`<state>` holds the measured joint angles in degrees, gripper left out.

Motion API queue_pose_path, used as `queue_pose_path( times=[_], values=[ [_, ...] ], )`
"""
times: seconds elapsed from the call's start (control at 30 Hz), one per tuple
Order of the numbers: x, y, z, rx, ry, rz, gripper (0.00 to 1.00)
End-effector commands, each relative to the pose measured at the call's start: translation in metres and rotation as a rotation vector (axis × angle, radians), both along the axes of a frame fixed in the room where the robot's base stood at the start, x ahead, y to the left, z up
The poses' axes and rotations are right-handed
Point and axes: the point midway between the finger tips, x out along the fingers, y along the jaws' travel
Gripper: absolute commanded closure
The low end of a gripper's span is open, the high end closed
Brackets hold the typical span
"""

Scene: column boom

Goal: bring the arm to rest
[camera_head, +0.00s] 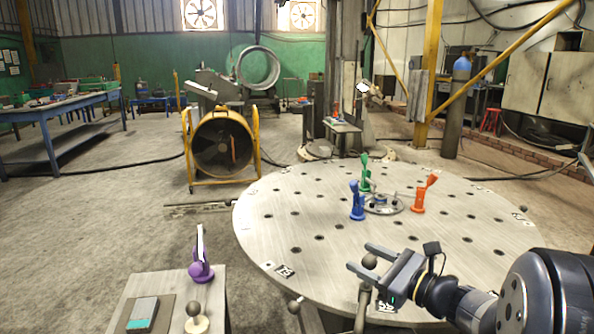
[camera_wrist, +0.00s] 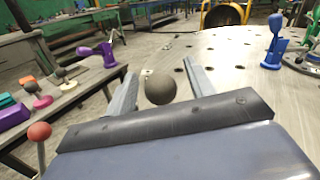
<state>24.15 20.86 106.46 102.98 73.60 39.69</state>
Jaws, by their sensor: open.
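My gripper (camera_head: 359,257) is above the near edge of the round table, with its two fingers apart and pointing left in the head view. In the wrist view my gripper (camera_wrist: 159,70) is open, with a finger on each side. A dark grey ball knob (camera_wrist: 160,88) shows between the fingers; I see no finger closed on it. In the head view the ball knob (camera_head: 369,261) also shows between the fingers, above an upright rod. Whether it touches either finger I cannot tell.
The round perforated table (camera_head: 330,215) carries a blue clamp (camera_head: 357,202), a green clamp (camera_head: 364,175) and an orange clamp (camera_head: 420,200). At lower left, a small side table (camera_head: 165,288) holds a purple clamp (camera_head: 201,271). A yellow-framed fan (camera_head: 222,146) stands behind on open floor.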

Motion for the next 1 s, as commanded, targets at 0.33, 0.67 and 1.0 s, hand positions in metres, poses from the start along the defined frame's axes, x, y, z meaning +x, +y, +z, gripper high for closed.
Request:
queue_pose_path(
  times=[0.33,0.67,1.0],
  values=[
    [0.012,0.011,-0.008,0.0,0.001,-0.001,0.48],
    [0.012,0.011,-0.007,0.0,0.001,-0.001,0.48],
    [-0.007,-0.009,0.002,0.0,0.0,-0.006,0.48]
  ],
)
